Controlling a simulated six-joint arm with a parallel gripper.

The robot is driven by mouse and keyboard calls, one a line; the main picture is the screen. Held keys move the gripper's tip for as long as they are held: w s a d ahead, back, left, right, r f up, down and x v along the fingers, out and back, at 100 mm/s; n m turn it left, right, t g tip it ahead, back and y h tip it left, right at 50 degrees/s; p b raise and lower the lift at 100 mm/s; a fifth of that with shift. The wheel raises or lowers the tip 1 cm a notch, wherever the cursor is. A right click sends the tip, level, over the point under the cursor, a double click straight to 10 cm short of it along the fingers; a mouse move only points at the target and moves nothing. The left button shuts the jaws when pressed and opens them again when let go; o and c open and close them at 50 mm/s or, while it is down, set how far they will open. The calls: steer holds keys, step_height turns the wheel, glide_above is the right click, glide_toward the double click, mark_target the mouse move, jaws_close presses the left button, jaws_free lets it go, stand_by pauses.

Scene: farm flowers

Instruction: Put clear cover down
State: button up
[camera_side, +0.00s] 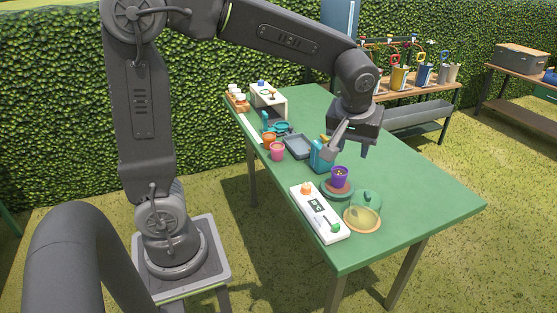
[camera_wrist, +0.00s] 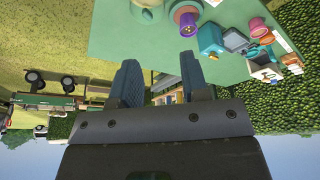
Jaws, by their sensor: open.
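The clear cover (camera_side: 367,203) is a greenish see-through dome with a small knob on top. It stands upright on a round tan base (camera_side: 352,227) near the table's front right corner. In the wrist view, the cover (camera_wrist: 147,5) is partly cut off at the top edge. My gripper (camera_side: 350,152) is open and empty. It hangs above the table, behind the cover and well apart from it. In the wrist view, the two fingers of my gripper (camera_wrist: 158,72) are spread with nothing between them.
A purple pot (camera_side: 339,177) stands on a round stand beside the cover. A white panel (camera_side: 320,214) with a green knob lies left of the cover. A teal watering can (camera_side: 319,157) is near my gripper. The green table's right side (camera_side: 425,190) is clear.

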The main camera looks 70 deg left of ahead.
steer(key=s+d+r+m+t+h, duration=0.1)
steer(key=s+m, duration=0.3)
steer(key=s, duration=0.5)
steer(key=s+d+r+m+t+h, duration=0.1)
steer(key=s+m, duration=0.3)
steer(key=s, duration=0.5)
steer(key=shift+t, duration=0.3)
